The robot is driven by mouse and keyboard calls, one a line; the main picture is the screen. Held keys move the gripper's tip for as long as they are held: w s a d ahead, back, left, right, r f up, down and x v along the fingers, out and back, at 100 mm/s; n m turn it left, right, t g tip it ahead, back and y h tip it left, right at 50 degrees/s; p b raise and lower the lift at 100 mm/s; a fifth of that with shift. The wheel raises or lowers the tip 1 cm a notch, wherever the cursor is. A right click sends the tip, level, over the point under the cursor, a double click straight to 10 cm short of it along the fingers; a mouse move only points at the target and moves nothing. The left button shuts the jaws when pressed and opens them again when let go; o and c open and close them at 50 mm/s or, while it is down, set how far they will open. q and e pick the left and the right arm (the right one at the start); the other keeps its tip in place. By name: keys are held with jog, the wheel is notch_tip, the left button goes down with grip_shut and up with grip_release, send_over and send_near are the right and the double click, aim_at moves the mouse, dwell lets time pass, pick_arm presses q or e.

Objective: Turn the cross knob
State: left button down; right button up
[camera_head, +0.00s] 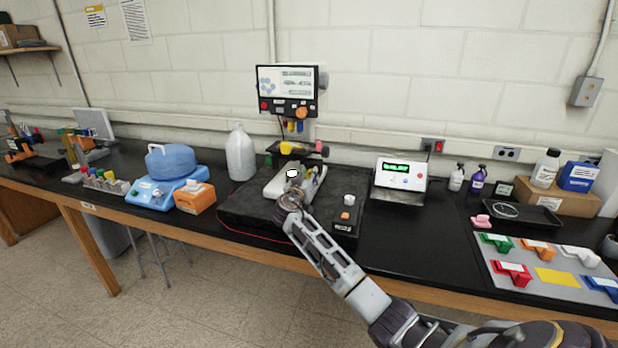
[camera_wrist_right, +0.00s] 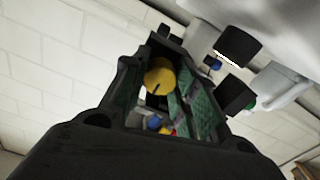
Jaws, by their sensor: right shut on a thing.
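My right gripper (camera_head: 303,176) reaches in from the lower right to the small apparatus on the black platform (camera_head: 250,207). It is shut on a part at the apparatus, most likely the cross knob, but its cross shape is not clear. In the right wrist view, a yellow round piece (camera_wrist_right: 160,76) with a dark slot shows between the fingers; I cannot tell whether they touch it. In the head view, a yellow part (camera_head: 290,148) with a red end sits just above the gripper. My left gripper is not in view.
A display box (camera_head: 287,92) stands behind the apparatus. A large jug (camera_head: 240,154) is at its left, a white meter (camera_head: 400,176) at its right. A small control box (camera_head: 346,213) sits at the platform's right side. Coloured holders on a mat (camera_head: 550,278) lie at the right.

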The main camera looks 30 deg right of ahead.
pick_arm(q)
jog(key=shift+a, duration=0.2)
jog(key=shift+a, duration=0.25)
pick_arm(e)
jog(key=shift+n, duration=1.8)
jog(key=n+p, duration=0.1)
jog(key=n, duration=0.1)
jog(key=shift+r+n, duration=0.1)
jog(key=shift+n, duration=0.3)
jog(key=n+p, duration=0.1)
jog(key=n, duration=0.1)
jog(key=shift+n, duration=0.3)
jog(key=shift+n+p, duration=0.3)
jog(key=shift+n, duration=0.4)
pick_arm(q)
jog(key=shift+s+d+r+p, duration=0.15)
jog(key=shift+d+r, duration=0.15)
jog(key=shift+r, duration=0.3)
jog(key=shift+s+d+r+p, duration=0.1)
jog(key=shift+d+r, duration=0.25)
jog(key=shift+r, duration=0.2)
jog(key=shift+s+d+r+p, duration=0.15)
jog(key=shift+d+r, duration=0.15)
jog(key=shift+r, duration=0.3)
pick_arm(e)
jog(key=shift+n, duration=0.9)
